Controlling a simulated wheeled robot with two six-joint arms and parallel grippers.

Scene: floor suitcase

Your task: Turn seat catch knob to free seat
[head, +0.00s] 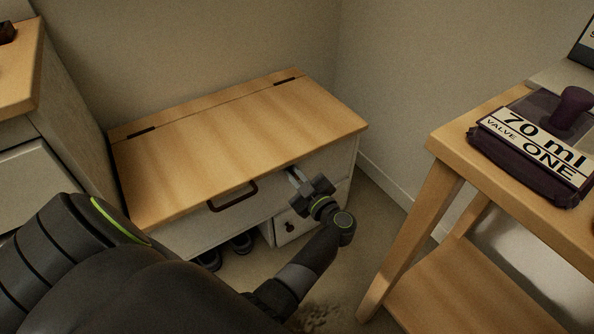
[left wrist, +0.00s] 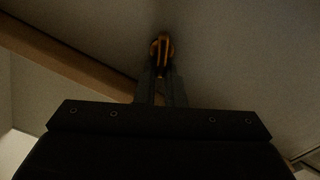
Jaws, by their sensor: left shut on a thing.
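The wooden bench seat (head: 240,140) lies flat on its white cabinet, with two dark hinges along its back edge. A dark handle (head: 233,196) is on its front. My left gripper (head: 293,175) is at the cabinet's front, right of the handle, just under the seat's edge. In the left wrist view, my left gripper (left wrist: 161,75) is shut on a small orange and dark knob (left wrist: 162,46) against the pale front panel. The knob is hidden by the gripper in the head view. My right gripper is not in view.
A small drawer or door (head: 298,222) with a dark pull is below the gripper. Dark shoes (head: 241,243) sit under the bench. A wooden side table (head: 445,150) holding a dark labelled pack (head: 530,150) stands at right. Free floor lies between table and bench.

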